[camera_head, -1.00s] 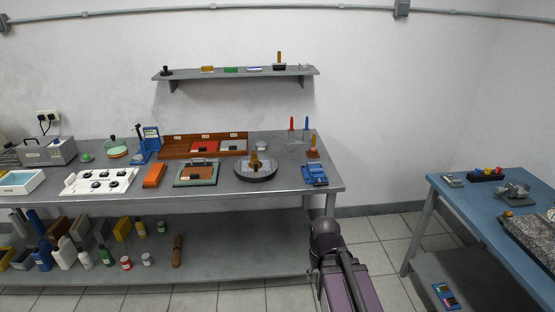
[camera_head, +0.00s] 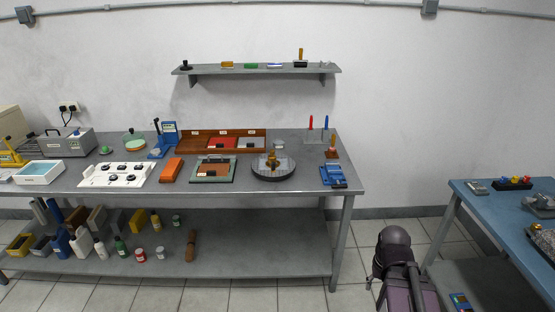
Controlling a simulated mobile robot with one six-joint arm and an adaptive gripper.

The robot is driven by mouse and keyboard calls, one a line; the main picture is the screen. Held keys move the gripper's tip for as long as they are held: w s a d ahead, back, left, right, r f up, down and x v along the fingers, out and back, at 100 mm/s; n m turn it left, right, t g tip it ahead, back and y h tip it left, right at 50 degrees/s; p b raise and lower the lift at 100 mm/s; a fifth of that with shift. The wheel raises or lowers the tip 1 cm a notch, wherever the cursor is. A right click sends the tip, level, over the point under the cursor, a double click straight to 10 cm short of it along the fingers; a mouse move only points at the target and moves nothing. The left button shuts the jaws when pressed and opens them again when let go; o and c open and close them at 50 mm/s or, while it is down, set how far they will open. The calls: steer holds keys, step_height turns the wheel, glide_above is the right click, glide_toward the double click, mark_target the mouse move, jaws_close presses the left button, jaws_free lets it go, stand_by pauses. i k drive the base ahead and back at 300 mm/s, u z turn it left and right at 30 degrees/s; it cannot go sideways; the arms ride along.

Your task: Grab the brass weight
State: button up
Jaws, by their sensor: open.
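A small brass-coloured piece (camera_head: 272,161) stands on the round dark dish (camera_head: 274,175) near the right part of the long grey bench. It looks like the brass weight, but is too small to be sure. My arm (camera_head: 398,262) shows at the bottom right, in front of the gap between the two tables. A small dark part on its left side looks like the tip of my gripper (camera_head: 373,286); most of the gripper is hidden. It is low, well to the right of the dish and apart from it, with nothing seen in it.
A blue device (camera_head: 333,176) and a stand with red and blue rods (camera_head: 318,134) are right of the dish. A framed board (camera_head: 213,169) is left of it. A wall shelf (camera_head: 256,70) hangs above. A blue table (camera_head: 487,203) stands at right, with open floor between.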

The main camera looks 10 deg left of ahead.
mark_target(272, 157)
steer(key=u, duration=0.05)
steer(key=i, duration=1)
steer(key=z, duration=0.05)
